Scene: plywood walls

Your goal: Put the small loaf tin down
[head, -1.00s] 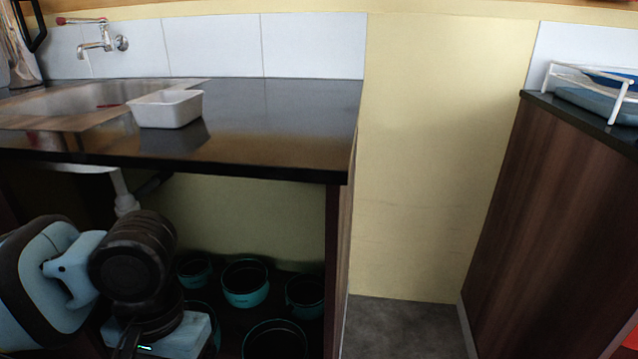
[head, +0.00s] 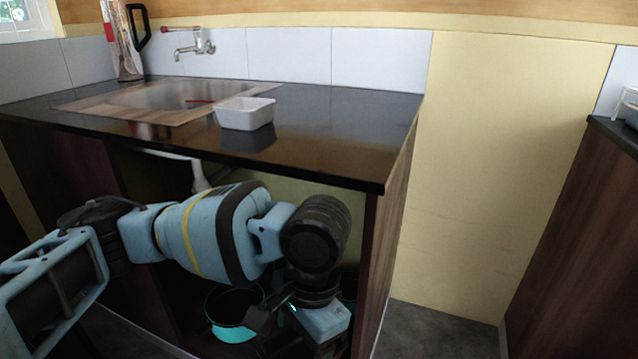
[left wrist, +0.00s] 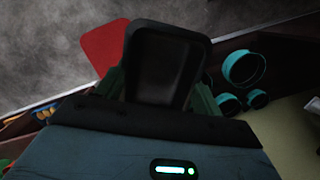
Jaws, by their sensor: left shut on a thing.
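The small loaf tin (left wrist: 160,70) is a dark, rectangular, open tin, seen in the left wrist view. My left gripper (left wrist: 160,98) is shut on it, with a finger at each side. In the head view my left gripper (head: 275,310) is low in front of the open space under the counter. The tin is hard to make out against the dark there. My right gripper is in neither view.
The black counter (head: 330,135) holds a sink (head: 160,95) and a white tub (head: 245,114), with bare top to the tub's right. Teal-and-black pots (left wrist: 243,68) stand under it. A red thing (left wrist: 100,48) lies over grey floor.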

